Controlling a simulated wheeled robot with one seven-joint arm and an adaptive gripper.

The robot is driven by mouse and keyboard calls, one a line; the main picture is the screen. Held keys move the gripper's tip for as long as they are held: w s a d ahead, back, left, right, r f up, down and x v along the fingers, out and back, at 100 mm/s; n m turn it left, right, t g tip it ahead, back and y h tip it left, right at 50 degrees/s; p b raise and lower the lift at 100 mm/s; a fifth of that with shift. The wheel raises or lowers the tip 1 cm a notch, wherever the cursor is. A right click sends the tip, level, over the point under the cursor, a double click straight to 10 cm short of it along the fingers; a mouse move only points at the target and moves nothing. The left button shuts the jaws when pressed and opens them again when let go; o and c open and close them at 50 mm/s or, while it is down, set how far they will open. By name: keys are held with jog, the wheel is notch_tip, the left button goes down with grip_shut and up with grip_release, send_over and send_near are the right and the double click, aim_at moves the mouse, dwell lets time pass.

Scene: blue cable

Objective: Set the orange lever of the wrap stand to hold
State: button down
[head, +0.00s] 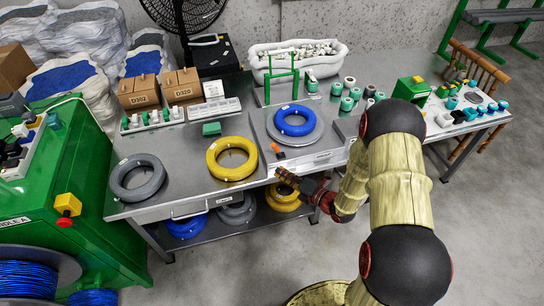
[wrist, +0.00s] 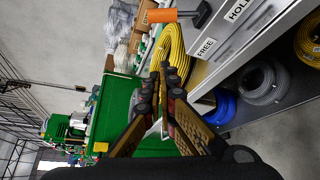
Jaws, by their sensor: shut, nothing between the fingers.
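The wrap stand (head: 258,127) is a grey box on the bench with a round turntable holding a blue cable coil (head: 294,120). Its orange lever (head: 277,149) is at the front left of the stand. In the wrist view the orange lever (wrist: 163,16) is at the top, its handle pointing left from a dark arm. White labels FREE (wrist: 206,47) and HOLD (wrist: 239,9) are on the front face. The handle is on the FREE side. My gripper (head: 281,172) is shut and empty, just in front of the stand, below and apart from the lever. My gripper's fingers (wrist: 159,85) also show in the wrist view.
A yellow coil (head: 231,159) and a grey coil (head: 138,178) lie on the bench left of the stand. More coils sit on the shelf below. Several teal-and-white spools (head: 347,103) stand at right. A green machine (head: 70,205) is at far left. Floor in front is clear.

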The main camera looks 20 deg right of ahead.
aim_at(277, 149)
jog(key=b+x, duration=0.3)
jog(key=x, duration=0.7)
jog(key=shift+a+f+b, duration=0.15)
jog(key=shift+b, duration=0.15)
jog(key=shift+w+d+r+b, duration=0.2)
jog(key=shift+d+r, duration=0.1)
jog(key=shift+d, duration=0.35)
jog(key=shift+w+d+r+b, duration=0.15)
jog(key=shift+d+r, duration=0.15)
jog(key=shift+d, duration=0.35)
jog(key=shift+w+d+r+b, duration=0.1)
jog(key=shift+d+r+b, duration=0.15)
jog(key=shift+d, duration=0.35)
